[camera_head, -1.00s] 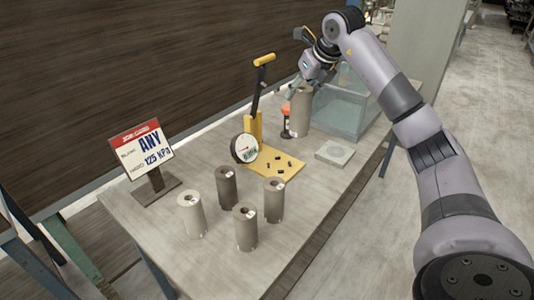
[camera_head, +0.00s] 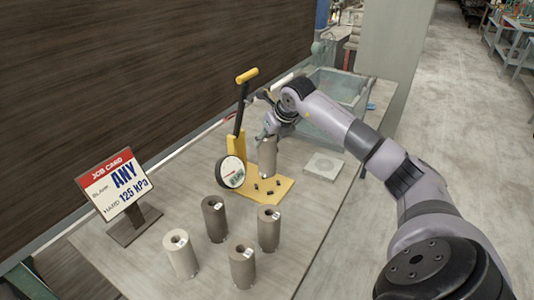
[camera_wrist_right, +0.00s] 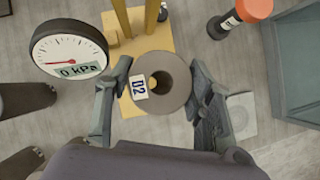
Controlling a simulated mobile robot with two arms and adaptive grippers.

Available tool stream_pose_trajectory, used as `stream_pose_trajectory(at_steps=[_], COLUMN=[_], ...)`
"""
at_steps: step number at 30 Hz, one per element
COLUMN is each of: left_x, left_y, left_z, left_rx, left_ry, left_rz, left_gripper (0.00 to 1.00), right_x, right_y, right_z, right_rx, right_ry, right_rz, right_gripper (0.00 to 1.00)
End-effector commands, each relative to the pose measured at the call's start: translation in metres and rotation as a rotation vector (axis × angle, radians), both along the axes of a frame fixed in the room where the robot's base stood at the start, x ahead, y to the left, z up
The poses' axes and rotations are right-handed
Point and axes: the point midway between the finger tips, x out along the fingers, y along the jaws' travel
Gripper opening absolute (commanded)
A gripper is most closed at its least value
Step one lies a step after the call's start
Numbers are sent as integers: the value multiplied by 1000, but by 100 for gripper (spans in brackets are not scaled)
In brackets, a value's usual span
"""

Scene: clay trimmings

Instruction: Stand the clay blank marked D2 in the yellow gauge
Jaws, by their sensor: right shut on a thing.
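The clay blank marked D2 (camera_wrist_right: 160,82) is a grey-brown cylinder with a hole in its top and a white D2 label. My right gripper (camera_wrist_right: 160,95) is shut on it, one finger on each side. In the head view the blank (camera_head: 268,158) hangs upright under my right gripper (camera_head: 269,138), over the far part of the yellow gauge's plate (camera_head: 281,187). I cannot tell whether its bottom touches the plate. The gauge's round dial (camera_head: 232,172) reads 0 kPa in the wrist view (camera_wrist_right: 70,50). My left gripper is not in view.
Several clay blanks (camera_head: 214,218) stand in front of the gauge. A job card (camera_head: 115,184) reading ANY, 125 kPa stands at left. A pale square slab (camera_head: 323,166) lies right of the gauge, and a glassy tank (camera_head: 340,90) stands behind.

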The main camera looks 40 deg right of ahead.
Motion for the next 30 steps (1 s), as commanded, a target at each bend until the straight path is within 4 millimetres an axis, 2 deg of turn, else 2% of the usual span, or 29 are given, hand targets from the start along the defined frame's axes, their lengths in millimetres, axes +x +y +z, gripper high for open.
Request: stream_pose_trajectory(at_steps=[3,6,10,18,26,27,30], left_x=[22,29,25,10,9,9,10], left_y=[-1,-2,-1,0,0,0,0], left_z=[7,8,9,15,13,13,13], left_rx=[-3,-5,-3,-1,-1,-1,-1], left_ry=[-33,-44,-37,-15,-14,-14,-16], left_rz=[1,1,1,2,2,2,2], left_gripper=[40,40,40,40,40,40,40], right_x=[1,1,1,1,1,0,0], right_y=[0,0,0,0,0,0,0], right_z=[-14,-21,-29,-60,-62,-63,-63], right_rx=[1,1,0,1,-1,0,0], right_ry=[-5,-7,-5,-5,-7,-2,-2], right_rz=[0,0,-1,0,0,0,0], right_gripper=[0,0,0,0,0,51,57])
